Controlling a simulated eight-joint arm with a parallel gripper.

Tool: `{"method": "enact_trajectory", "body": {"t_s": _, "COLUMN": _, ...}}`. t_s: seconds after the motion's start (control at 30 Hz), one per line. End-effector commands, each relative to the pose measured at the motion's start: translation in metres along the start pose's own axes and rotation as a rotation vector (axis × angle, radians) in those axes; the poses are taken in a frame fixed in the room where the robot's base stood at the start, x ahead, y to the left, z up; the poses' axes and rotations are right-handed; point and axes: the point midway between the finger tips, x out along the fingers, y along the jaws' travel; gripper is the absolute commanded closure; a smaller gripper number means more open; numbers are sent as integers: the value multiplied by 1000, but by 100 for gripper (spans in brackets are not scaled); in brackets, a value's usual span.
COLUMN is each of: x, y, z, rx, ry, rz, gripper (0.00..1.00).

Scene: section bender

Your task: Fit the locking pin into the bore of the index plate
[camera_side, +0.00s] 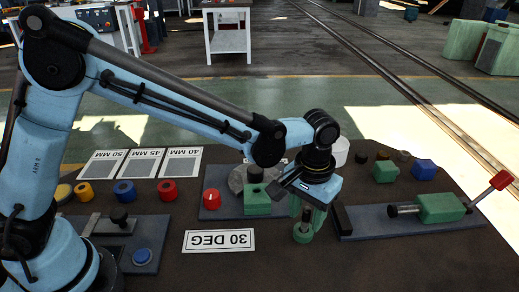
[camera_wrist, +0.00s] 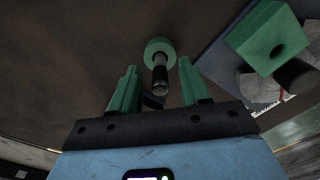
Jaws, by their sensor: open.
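My gripper (camera_side: 309,210) is open and points down, right of the middle of the table. In the wrist view its two green fingers (camera_wrist: 158,68) stand apart. A pin-like piece with a metal and dark shaft (camera_wrist: 160,78) and a round green part (camera_wrist: 159,48) shows between and beyond the fingertips; I cannot see contact. The green part stands on the table in the side view (camera_side: 303,235). The grey disc that looks like the index plate (camera_side: 239,179) lies on a blue-grey base, partly hidden by a green block with a hole (camera_side: 257,200). The bore itself is not clear.
A red knob (camera_side: 211,199) and a black knob (camera_side: 255,172) are near the disc. A green clamp (camera_side: 440,208) with a red handle stands at right. Colored rings (camera_side: 125,191) lie at left. A 30 DEG card (camera_side: 219,240) lies in front on open table.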

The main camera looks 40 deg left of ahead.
Motion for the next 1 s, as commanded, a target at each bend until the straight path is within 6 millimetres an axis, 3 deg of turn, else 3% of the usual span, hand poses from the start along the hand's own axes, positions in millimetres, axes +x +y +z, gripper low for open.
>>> {"method": "enact_trajectory", "body": {"t_s": 0.17, "x": 0, "y": 0, "z": 0, "rx": 0, "ry": 0, "rz": 0, "gripper": 57}}
{"method": "enact_trajectory", "body": {"t_s": 0.4, "x": 0, "y": 0, "z": 0, "rx": 0, "ry": 0, "rz": 0, "gripper": 94}}
{"method": "enact_trajectory", "body": {"t_s": 0.47, "x": 0, "y": 0, "z": 0, "rx": 0, "ry": 0, "rz": 0, "gripper": 100}}
{"method": "enact_trajectory", "body": {"t_s": 1.0, "x": -11, "y": 0, "z": 0, "rx": 0, "ry": 0, "rz": 0, "gripper": 100}}
